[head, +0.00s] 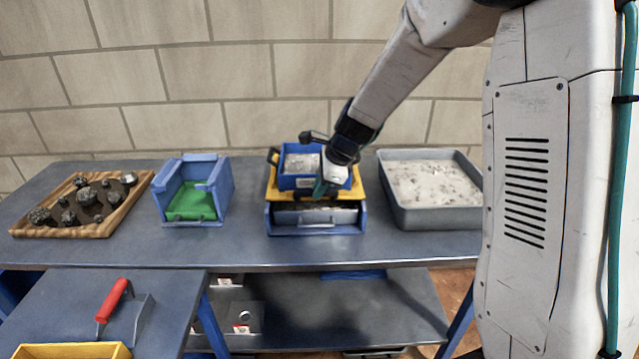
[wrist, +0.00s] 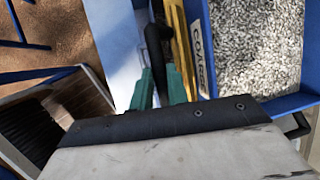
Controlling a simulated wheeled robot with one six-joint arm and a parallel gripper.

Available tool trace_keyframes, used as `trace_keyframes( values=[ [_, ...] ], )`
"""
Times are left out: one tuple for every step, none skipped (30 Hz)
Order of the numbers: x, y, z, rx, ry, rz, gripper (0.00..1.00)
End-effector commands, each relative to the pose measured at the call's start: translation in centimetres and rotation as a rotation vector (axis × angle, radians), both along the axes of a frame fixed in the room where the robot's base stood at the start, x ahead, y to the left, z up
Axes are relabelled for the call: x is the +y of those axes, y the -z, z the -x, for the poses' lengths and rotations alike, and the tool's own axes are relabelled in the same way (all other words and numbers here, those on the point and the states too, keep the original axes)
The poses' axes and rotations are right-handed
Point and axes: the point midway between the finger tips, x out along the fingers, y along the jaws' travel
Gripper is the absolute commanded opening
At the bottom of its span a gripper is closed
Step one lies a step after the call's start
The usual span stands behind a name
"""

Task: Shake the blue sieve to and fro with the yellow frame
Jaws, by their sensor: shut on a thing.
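The blue sieve (head: 288,182) sits in the yellow frame (head: 278,193) above a blue box (head: 270,218) on the table. In the wrist view the sieve (wrist: 202,45) holds grey gravel (wrist: 255,45) and has a lettered label. The yellow frame (wrist: 178,35) shows as a strip beside it. My gripper (head: 322,188) is at the front of the sieve. In the wrist view its teal fingers (wrist: 158,84) are shut on a black handle (wrist: 154,45) next to the yellow frame. My gripper and arm hide part of the sieve's right side.
A grey tray of pale material (head: 400,205) stands close on the right. A blue box with a green floor (head: 165,205) is to the left, and a wooden tray of dark rocks (head: 100,230) further left.

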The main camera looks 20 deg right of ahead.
Motion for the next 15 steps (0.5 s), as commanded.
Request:
trace_keyframes(
  values=[
    [0.4,-0.1,1.1,0.001,-0.001,-0.001,0.0],
    [0.5,0.0,1.7,0.002,-0.001,0.0,0.0],
    [0.8,-0.1,2.3,0.001,0.0,0.0,0.0],
    [0.9,-0.1,2.7,0.001,-0.001,0.0,0.0],
    [1.0,-0.1,3.1,0.001,-0.001,0.0,0.0],
    [1.1,0.0,3.5,0.001,-0.001,0.0,0.0],
    [1.2,-0.1,3.6,0.0,-0.001,0.0,0.0],
    [1.2,-0.1,3.7,0.0,-0.001,0.0,0.0],
    [1.2,0.0,3.8,0.0,-0.001,0.0,0.0],
    [1.2,0.0,3.8,0.0,-0.001,0.0,0.0],
    [1.2,0.0,3.8,0.0,-0.001,0.0,0.0],
    [1.2,0.0,3.7,0.0,-0.001,0.0,0.0],
    [1.2,0.0,3.7,0.0,-0.001,0.0,0.0],
    [1.2,0.0,3.7,0.0,-0.001,0.0,0.0],
    [1.2,0.0,3.7,0.0,-0.001,0.0,0.0]
  ],
)
